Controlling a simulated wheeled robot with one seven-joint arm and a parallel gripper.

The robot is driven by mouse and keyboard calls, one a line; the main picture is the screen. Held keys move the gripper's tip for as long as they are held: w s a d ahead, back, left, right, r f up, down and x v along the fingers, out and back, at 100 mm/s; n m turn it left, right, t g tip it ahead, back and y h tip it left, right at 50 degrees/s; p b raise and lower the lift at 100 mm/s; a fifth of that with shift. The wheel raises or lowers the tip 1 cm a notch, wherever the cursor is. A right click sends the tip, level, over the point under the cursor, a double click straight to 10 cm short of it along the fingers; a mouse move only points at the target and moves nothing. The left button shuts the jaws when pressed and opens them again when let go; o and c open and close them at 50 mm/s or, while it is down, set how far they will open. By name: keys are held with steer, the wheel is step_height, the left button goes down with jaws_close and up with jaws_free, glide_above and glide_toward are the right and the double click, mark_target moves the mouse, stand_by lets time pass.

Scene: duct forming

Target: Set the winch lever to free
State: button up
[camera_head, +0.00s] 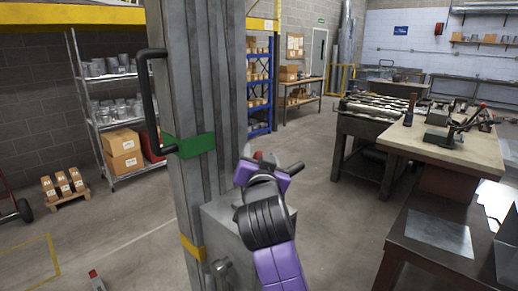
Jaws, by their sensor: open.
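My gripper (271,162), at the end of a purple and black arm, is in front of the right side of a grey metal mast (182,90). It is open, with its fingers spread. A small red tip (258,155) shows between the fingers; it may be the winch lever's knob, but I cannot tell if they touch. A grey box (222,232) sits low on the mast, partly behind my arm, with a round grey fitting (221,267) on its front. The lever's body and setting are hidden or too small to tell.
The mast has a black handle (147,100), a green band (190,146) and a yellow band (191,247). A workbench (455,150) with tools and a dark metal table (425,262) stand right. Shelving (98,105) and cartons (122,152) stand left. Floor between mast and benches is clear.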

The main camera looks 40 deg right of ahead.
steer(key=shift+x, duration=1.15)
steer(key=shift+s, duration=0.1)
jaws_close()
stand_by(0.5)
